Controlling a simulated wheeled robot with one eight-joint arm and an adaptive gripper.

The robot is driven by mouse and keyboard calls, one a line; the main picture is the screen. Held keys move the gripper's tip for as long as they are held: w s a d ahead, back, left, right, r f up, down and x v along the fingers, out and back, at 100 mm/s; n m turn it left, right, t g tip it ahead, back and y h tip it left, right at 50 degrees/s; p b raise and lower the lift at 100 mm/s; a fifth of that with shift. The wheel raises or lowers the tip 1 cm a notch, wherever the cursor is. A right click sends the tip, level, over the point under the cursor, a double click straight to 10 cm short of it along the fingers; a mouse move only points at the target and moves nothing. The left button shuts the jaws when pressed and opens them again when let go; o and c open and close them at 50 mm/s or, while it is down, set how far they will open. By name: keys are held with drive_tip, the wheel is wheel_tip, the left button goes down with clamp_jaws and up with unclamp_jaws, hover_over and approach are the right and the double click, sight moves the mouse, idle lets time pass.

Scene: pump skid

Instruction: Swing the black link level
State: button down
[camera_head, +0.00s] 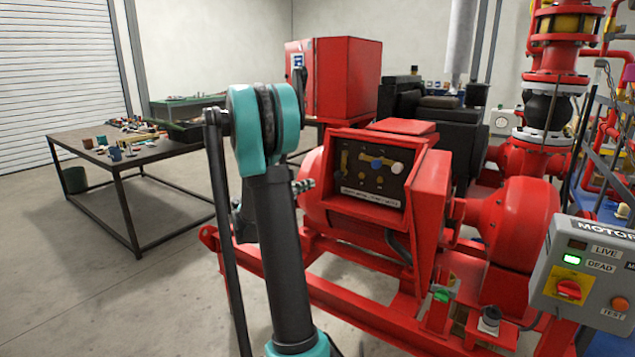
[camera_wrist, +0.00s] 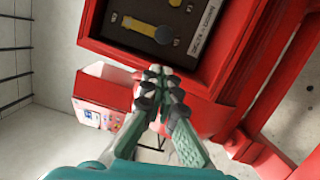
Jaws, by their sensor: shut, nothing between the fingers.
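The terminal box (camera_head: 333,191) is red and open at the front, with a dark panel (camera_head: 385,191) inside. The panel carries a yellow upright bar (camera_head: 344,163), a blue knob (camera_head: 377,164), a white knob (camera_head: 397,168) and brass studs. I cannot make out a black link against the dark panel. My gripper (camera_head: 303,185) is just left of the box in the head view, partly behind my arm. In the wrist view my gripper (camera_wrist: 160,76) has its fingertips together and empty, over the box's red rim. A yellow bar (camera_wrist: 146,29) shows beyond them.
A grey motor switch box (camera_head: 585,275) with a green light stands at the right. The red pump skid frame (camera_head: 330,290) runs below the terminal box. A cluttered table (camera_head: 95,155) is at the left. Floor between table and skid is clear.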

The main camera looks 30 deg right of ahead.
sight(337, 179)
drive_tip(key=d, duration=0.3)
drive_tip(key=w+d, duration=0.1)
drive_tip(key=d, duration=0.5)
drive_tip(key=shift+w+r, duration=0.15)
drive_tip(key=shift+w, duration=0.2)
drive_tip(key=shift+s+d+n, duration=0.2)
drive_tip(key=shift+s+n, duration=0.15)
drive_tip(key=shift+n, duration=0.25)
drive_tip(key=shift+s+d+f+n+t+h, duration=0.15)
drive_tip(key=shift+s+d+f+n+t, duration=0.1)
drive_tip(key=shift+s+n, duration=0.5)
drive_tip(key=shift+s+d+f+n+t+h, duration=0.2)
drive_tip(key=shift+s+n, duration=0.25)
drive_tip(key=shift+n, duration=0.6)
drive_tip(key=s+n, duration=0.1)
drive_tip(key=s+d+n, duration=0.1)
drive_tip(key=n, duration=0.1)
drive_tip(key=s+n+t, duration=0.1)
drive_tip(key=n, duration=0.1)
drive_tip(key=shift+d+r+h, duration=0.2)
drive_tip(key=shift+r+h, duration=0.05)
drive_tip(key=shift+r, duration=0.1)
drive_tip(key=s+d+r+n+t, duration=0.1)
drive_tip(key=s+r+n+t, duration=0.2)
drive_tip(key=n, duration=0.7)
drive_tip(key=shift+s+d+r, duration=0.35)
drive_tip(key=shift+s+r, duration=0.35)
drive_tip(key=shift+r, duration=0.25)
